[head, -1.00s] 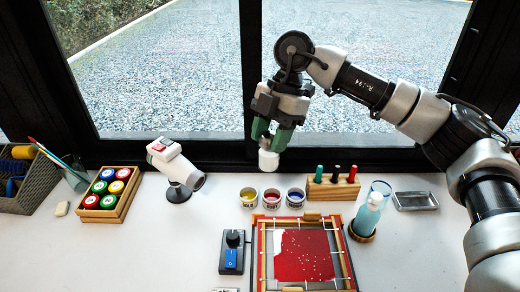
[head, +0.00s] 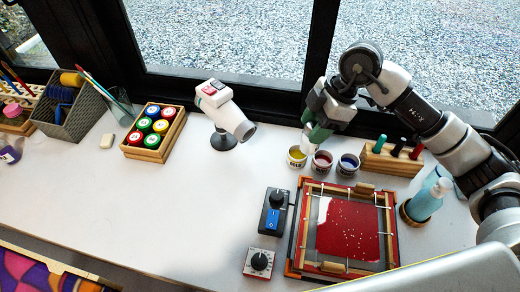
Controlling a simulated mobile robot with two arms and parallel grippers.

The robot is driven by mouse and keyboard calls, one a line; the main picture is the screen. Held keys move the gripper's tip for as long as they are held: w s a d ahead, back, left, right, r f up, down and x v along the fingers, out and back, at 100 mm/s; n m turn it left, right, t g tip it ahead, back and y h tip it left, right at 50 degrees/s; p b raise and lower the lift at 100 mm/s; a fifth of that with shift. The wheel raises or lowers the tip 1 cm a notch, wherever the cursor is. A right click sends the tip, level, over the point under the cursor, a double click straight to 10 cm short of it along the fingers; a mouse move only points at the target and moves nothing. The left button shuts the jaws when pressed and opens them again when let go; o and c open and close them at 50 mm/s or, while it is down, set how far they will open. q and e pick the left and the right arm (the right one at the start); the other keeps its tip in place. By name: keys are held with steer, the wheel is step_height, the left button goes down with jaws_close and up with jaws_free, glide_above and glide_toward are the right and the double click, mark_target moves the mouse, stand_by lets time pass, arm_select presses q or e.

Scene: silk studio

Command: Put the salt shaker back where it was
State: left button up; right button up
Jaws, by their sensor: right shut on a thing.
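My right gripper (head: 313,130) with green fingers is above the back of the white table, just over the paint cups. It is shut on the salt shaker, a small white piece, which is mostly hidden by the fingers in this view. The red screen-print frame (head: 391,245) lies flat in front of the cups, with white grains scattered on its red surface. My left gripper is not in view.
Yellow (head: 297,156), red (head: 321,162) and blue (head: 347,165) paint cups stand under the gripper. A marker block (head: 388,163) and blue bottle (head: 428,200) are at right. A white dryer (head: 226,112) and jar crate (head: 146,154) stand left. The table's left middle is clear.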

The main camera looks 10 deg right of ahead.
steer(key=w+a+f+p, duration=0.1)
steer(key=w+a+f, duration=0.1)
steer(key=a+f, duration=0.1)
steer(key=w+a+f+p, duration=0.1)
steer(key=w+a+f, duration=0.1)
steer(key=w+f, duration=0.1)
steer(key=w+a+f+p, duration=0.1)
steer(key=w+a+f, duration=0.1)
steer(key=a+f, duration=0.1)
steer(key=shift+x, duration=0.85)
steer(key=shift+w+f, duration=0.15)
steer(key=shift+w, duration=0.1)
steer(key=shift+f, duration=0.1)
steer(key=o, duration=1)
steer(key=b+v, duration=0.1)
steer(key=v, duration=1.1)
